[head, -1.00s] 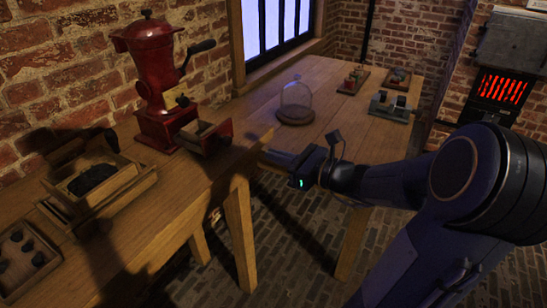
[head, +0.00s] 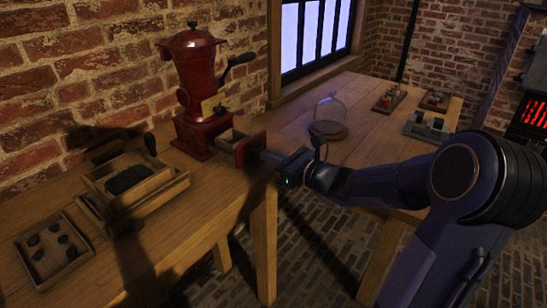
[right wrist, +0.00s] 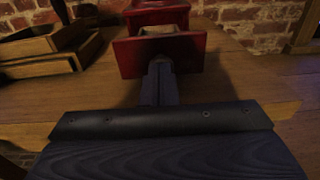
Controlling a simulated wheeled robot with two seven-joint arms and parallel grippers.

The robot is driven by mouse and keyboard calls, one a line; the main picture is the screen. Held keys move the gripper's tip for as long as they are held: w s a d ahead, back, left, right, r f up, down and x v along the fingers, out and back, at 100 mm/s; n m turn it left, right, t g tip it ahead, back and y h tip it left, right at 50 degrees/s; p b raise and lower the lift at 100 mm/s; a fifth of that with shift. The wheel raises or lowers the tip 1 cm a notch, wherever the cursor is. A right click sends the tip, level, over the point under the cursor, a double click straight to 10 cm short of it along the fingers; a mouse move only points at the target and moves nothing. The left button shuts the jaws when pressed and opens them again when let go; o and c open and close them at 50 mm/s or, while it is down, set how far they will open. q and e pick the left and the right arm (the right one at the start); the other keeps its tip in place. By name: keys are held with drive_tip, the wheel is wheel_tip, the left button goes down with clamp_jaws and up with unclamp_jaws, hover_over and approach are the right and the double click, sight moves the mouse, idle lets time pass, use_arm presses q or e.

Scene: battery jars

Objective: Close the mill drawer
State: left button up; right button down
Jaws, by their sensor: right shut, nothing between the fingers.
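The red mill (head: 195,85) with a dark crank stands on the wooden table against the brick wall. Its drawer (head: 240,148) sticks out of the base toward the right and is partly open, its inside showing from above. In the right wrist view the red drawer front (right wrist: 160,56) faces my camera, with the base behind it. My right gripper (head: 270,156) is shut and empty, its fingertips (right wrist: 160,72) at the lower middle of the drawer front. Whether they touch it I cannot tell. My left gripper is not in view.
A wooden box with dark contents (head: 130,178) and a tray of dark lumps (head: 48,250) lie left of the mill. A glass dome (head: 329,112) on a round base stands to the right. Small trays (head: 388,100) sit farther back. The table's front edge runs below my gripper.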

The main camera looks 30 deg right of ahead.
sight(241, 142)
drive_tip(key=b+x, duration=0.1)
drive_tip(key=x, duration=0.4)
drive_tip(key=b+x, duration=0.2)
drive_tip(key=x, duration=0.4)
drive_tip(key=shift+w+a+r, duration=0.15)
drive_tip(key=shift+a+r, duration=0.05)
drive_tip(key=shift+a, duration=0.05)
drive_tip(key=shift+w+a, duration=0.1)
drive_tip(key=shift+w, duration=0.15)
drive_tip(key=shift+r, duration=0.3)
drive_tip(key=shift+s, duration=0.1)
